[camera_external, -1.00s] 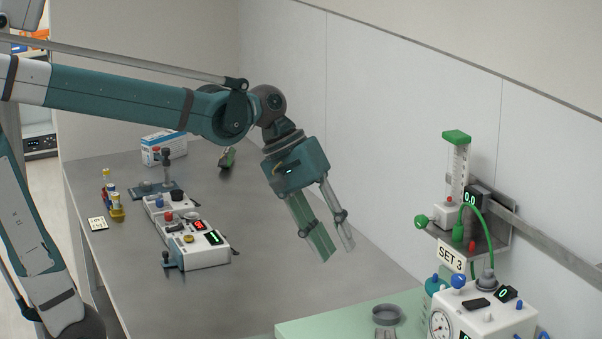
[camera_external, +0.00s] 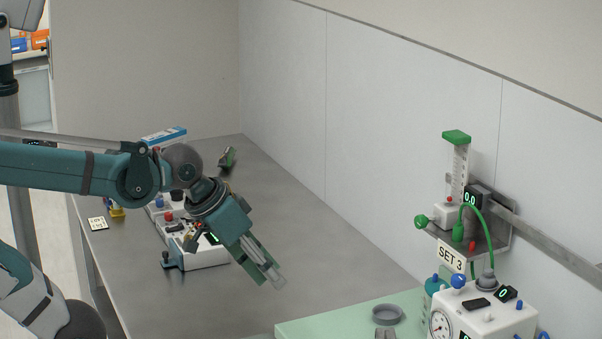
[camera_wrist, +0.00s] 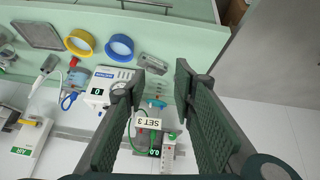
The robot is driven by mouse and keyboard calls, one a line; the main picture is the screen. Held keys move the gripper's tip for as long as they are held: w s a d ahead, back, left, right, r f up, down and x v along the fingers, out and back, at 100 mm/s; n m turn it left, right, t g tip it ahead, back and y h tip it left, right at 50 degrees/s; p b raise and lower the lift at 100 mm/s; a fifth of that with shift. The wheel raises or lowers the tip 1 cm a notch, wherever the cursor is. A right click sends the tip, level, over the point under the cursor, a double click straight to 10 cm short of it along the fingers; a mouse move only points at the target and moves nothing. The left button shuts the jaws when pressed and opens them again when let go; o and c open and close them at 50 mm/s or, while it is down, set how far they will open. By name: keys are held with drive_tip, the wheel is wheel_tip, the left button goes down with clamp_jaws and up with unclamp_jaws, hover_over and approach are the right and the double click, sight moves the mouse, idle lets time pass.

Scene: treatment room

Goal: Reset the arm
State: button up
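My gripper (camera_external: 262,272) hangs over the middle of the grey metal bench (camera_external: 310,250) in the external view, tilted down to the right. Its fingers look close together from that side. In the wrist view, the two dark padded fingers of my gripper (camera_wrist: 158,85) stand apart with a gap between them and nothing held. Through the gap show the SET 3 sign (camera_wrist: 138,121) and the flowmeter parts beyond it. My arm covers part of the white control box (camera_external: 205,258) on the bench.
A white machine with a gauge (camera_external: 480,318) stands at the lower right. A flowmeter (camera_external: 460,170) sits on a wall bracket above it. A green mat (camera_external: 320,325) holds a grey ring (camera_external: 385,314). A blue-and-white carton (camera_external: 165,135) stands at the back. The bench's right-hand middle is clear.

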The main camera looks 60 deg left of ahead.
drive_tip(key=shift+s+a+f+m+t, duration=0.35)
drive_tip(key=shift+s+f+m, duration=0.2)
drive_tip(key=shift+s, duration=0.2)
idle(1.5)
